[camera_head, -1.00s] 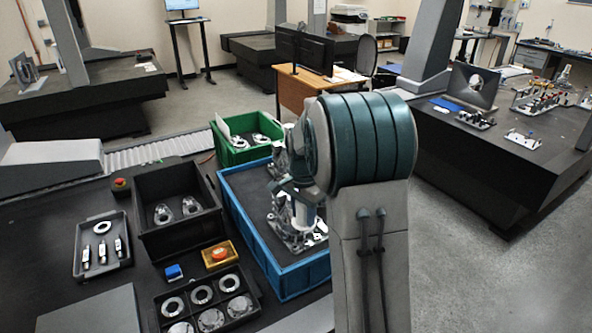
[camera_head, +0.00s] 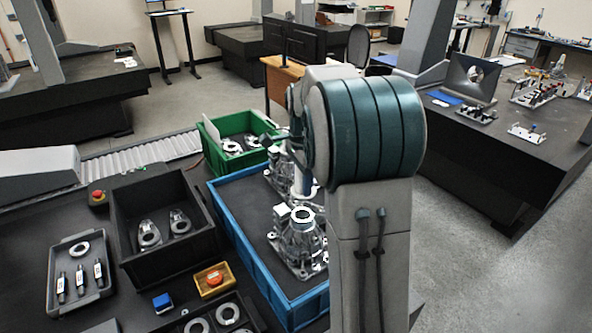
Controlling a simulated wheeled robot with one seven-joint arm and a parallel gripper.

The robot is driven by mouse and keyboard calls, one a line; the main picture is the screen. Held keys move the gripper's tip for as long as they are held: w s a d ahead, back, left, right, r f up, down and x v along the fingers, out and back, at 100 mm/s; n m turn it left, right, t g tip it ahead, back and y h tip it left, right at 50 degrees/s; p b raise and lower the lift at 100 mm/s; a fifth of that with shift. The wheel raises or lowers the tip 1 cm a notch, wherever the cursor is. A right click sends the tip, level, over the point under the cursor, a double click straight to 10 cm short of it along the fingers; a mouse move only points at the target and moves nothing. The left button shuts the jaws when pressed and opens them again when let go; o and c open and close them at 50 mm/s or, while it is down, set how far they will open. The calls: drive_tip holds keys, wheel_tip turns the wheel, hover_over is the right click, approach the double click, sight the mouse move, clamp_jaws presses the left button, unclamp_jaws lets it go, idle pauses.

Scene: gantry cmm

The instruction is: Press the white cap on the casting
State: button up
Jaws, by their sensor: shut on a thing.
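A grey metal casting (camera_head: 300,249) stands upright in the blue bin. A pale ring (camera_head: 302,215) shows at its top; I cannot tell whether this is a cap or the casting's own rim. A second casting (camera_head: 279,178) stands behind it, partly covered by my arm. My gripper (camera_head: 302,188) hangs above and behind the front casting, mostly hidden by my arm. A small white piece shows there, and the gripper is shut on it; its fingertips are not clear. I cannot tell whether it touches a casting.
The blue bin (camera_head: 233,228) has high walls around the castings. A green bin (camera_head: 208,134) adjoins behind, and a black bin (camera_head: 135,208) with metal parts stands left. A grey tray (camera_head: 104,292), an orange box with a red button (camera_head: 213,281) and a blue block (camera_head: 162,302) lie nearby.

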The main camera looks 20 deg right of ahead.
drive_tip(key=shift+s+f+b, duration=0.15)
drive_tip(key=shift+f+b, duration=0.3)
wheel_tip(320, 180, down, 4)
drive_tip(key=b, duration=0.3)
drive_tip(key=shift+r, duration=0.1)
drive_tip(key=shift+f+b, duration=0.5)
drive_tip(key=shift+f, duration=0.3)
drive_tip(key=shift+a, duration=0.1)
idle(0.4)
drive_tip(key=shift+f+p, duration=0.1)
drive_tip(key=shift+p, duration=0.25)
idle(1.0)
drive_tip(key=o, duration=1.5)
